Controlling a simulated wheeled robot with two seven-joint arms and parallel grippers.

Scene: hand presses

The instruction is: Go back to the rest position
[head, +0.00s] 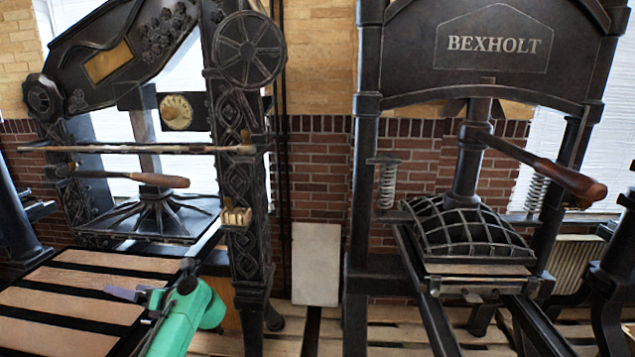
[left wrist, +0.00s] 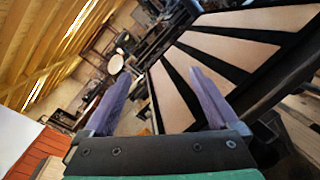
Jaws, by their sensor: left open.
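My left gripper (head: 130,293) is at the lower left of the head view, on my green arm. It is near the right edge of the slatted bed (head: 57,300) of the left press. In the left wrist view its two purple fingers stand wide apart with nothing between them (left wrist: 158,90). The pale slats (left wrist: 255,20) lie beyond the fingers there. I cannot tell whether the gripper touches the bed. My right gripper is in neither view.
The ornate black press (head: 245,180) stands at left, with a wooden-handled lever (head: 160,180). The BEXHOLT press (head: 495,45) stands at right; its wooden-handled bar (head: 570,180) sticks out. A pale panel (head: 316,263) leans on the brick wall between them.

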